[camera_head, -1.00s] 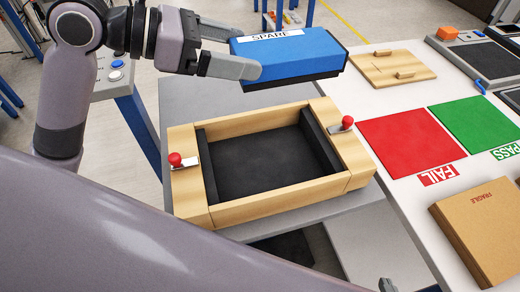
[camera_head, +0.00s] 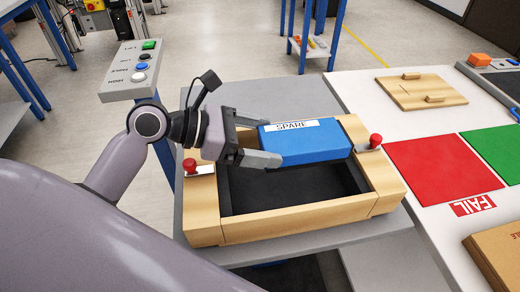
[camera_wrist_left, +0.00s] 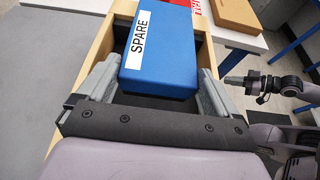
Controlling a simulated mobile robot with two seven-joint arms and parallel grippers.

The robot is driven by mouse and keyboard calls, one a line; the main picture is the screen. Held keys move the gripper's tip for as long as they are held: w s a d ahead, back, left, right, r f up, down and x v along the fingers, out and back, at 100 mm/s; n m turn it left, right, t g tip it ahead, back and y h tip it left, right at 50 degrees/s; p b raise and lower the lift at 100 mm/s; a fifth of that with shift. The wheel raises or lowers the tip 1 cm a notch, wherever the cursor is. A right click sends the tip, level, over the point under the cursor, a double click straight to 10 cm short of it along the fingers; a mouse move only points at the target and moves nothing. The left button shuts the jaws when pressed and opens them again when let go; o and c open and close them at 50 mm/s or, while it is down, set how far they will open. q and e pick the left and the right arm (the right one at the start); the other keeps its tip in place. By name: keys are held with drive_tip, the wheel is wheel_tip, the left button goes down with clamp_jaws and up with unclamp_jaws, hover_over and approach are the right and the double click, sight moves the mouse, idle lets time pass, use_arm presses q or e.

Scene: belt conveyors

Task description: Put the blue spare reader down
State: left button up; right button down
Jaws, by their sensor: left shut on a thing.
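The blue spare reader (camera_head: 310,142) has a white SPARE label and a dark underside. My left gripper (camera_head: 268,141) is shut on its left end and holds it about level over the far part of the wooden frame (camera_head: 300,218). The frame has a dark inner bed (camera_head: 270,192) and a red-knobbed clamp on each side. The reader hides part of the far rim; a dark gap shows beneath it. In the left wrist view the reader (camera_wrist_left: 165,62) sits between both fingers. My right gripper (camera_wrist_left: 236,82) shows small at the right there, its jaws unclear.
The frame stands on a grey table (camera_head: 270,98). To the right, a white table (camera_head: 375,95) carries a red FAIL mat (camera_head: 440,168), a green mat (camera_head: 500,150), a wooden board (camera_head: 420,90) and a cardboard box (camera_head: 500,250). A button panel (camera_head: 140,70) stands at left.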

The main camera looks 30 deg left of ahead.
use_arm(q)
wheel_tip(320, 180, down, 2)
drive_tip(key=shift+f, duration=0.15)
drive_tip(key=shift+f, duration=0.1)
drive_tip(key=shift+f, duration=0.2)
drive_tip(key=shift+f, duration=0.3)
drive_tip(key=o, duration=1)
drive_tip(key=shift+f, duration=0.1)
drive_tip(key=shift+o, duration=0.2)
